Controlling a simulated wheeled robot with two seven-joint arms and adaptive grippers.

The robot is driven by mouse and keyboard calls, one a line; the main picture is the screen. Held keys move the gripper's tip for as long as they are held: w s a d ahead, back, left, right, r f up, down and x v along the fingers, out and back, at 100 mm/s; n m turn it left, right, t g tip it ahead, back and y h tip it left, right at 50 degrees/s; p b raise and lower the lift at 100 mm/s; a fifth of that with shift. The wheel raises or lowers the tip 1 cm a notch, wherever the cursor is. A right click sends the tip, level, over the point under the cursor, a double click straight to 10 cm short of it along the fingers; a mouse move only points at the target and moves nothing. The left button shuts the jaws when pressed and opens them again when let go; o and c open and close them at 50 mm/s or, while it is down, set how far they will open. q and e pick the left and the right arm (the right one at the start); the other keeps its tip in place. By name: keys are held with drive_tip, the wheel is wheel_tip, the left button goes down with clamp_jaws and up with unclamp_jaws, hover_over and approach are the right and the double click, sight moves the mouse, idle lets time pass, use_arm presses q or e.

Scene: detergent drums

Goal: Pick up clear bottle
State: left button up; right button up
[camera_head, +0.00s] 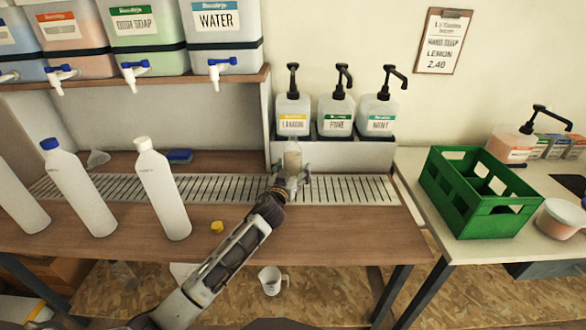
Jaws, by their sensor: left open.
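The clear bottle (293,155) stands upright on the metal drip grate, in front of the pump bottle with the yellow label. My left gripper (291,178) reaches it from the front, low on its body. The fingers are spread, one to each side of the bottle's lower part, which the gripper partly hides. I cannot tell whether the fingers touch it. My right gripper does not show.
Three pump bottles (337,115) stand on a raised ledge behind. White bottles (164,190) stand on the wooden counter to the left, near a small yellow cap (217,226). A green crate (470,222) is on the right table. Labelled drums (225,35) sit on the shelf above.

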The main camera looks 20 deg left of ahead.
sight(291, 146)
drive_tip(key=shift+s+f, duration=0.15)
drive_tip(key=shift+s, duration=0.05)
use_arm(q)
drive_tip(key=shift+c, duration=1)
drive_tip(key=c, duration=1.2)
drive_tip(key=shift+c, duration=1.1)
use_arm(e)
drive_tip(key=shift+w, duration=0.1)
use_arm(q)
drive_tip(key=shift+r, duration=0.1)
drive_tip(key=shift+r, duration=0.4)
drive_tip(key=shift+r+p, duration=0.35)
drive_tip(key=shift+r, duration=0.05)
wheel_tip(291, 146, up, 7)
drive_tip(key=shift+f+p, duration=0.15)
drive_tip(key=shift+p, duration=0.95)
drive_tip(key=shift+r, duration=0.8)
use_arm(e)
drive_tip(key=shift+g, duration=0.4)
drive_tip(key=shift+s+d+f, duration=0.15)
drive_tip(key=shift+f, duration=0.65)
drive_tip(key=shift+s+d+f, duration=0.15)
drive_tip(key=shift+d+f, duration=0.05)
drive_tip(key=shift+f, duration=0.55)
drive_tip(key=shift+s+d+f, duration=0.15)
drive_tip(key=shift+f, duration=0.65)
